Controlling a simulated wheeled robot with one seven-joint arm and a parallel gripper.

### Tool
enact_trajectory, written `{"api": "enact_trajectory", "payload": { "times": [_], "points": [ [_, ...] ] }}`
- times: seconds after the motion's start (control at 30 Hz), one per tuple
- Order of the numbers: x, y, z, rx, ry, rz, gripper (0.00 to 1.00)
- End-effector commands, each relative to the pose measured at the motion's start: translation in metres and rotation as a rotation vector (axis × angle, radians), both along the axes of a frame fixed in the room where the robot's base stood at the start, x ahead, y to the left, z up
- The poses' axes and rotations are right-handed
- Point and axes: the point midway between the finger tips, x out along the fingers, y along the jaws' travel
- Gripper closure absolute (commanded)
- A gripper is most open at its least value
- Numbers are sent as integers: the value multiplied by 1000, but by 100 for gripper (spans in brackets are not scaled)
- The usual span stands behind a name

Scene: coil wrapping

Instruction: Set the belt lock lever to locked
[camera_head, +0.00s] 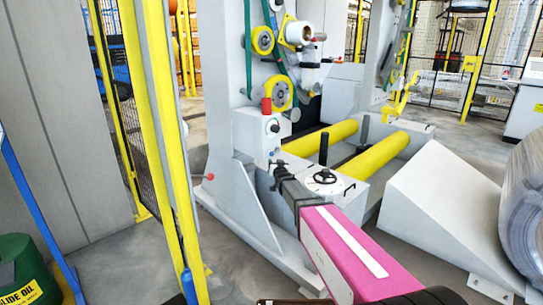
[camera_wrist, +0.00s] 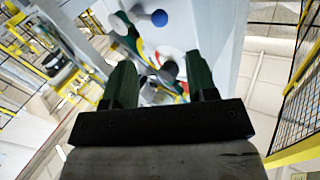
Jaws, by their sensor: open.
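My gripper (camera_head: 281,172) is in front of a white control box (camera_head: 248,130) on the coil wrapping machine. In the wrist view my gripper (camera_wrist: 160,68) has two dark green fingers spread apart with nothing between them. Beyond the fingertips are a blue round knob (camera_wrist: 160,18) and a red and white round part (camera_wrist: 167,66). A dark bar-like part lies near the left fingertip; I cannot tell whether they touch. A small red ball (camera_head: 210,176) sticks out at the machine's lower left. I cannot tell which part is the belt lock lever or how it is set.
Green belts run over yellow pulleys (camera_head: 262,40) above the box. A yellow post (camera_head: 160,130) stands at left, a white wedge (camera_head: 430,195) and large coil (camera_head: 525,200) at right.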

Motion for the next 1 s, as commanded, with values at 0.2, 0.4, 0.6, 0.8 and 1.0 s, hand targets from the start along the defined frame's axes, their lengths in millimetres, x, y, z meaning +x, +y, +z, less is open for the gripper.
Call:
{"api": "enact_trajectory", "payload": {
  "times": [0.2, 0.4, 0.6, 0.8, 1.0],
  "points": [
    [29, 6, -1, 0, 0, 0, 48],
    [65, 13, -1, 0, 0, 0, 48],
    [93, 19, 0, 0, 1, 0, 48],
    [101, 20, 0, 0, 1, 0, 48],
    [100, 20, 0, 0, 1, 0, 51]
  ]
}}
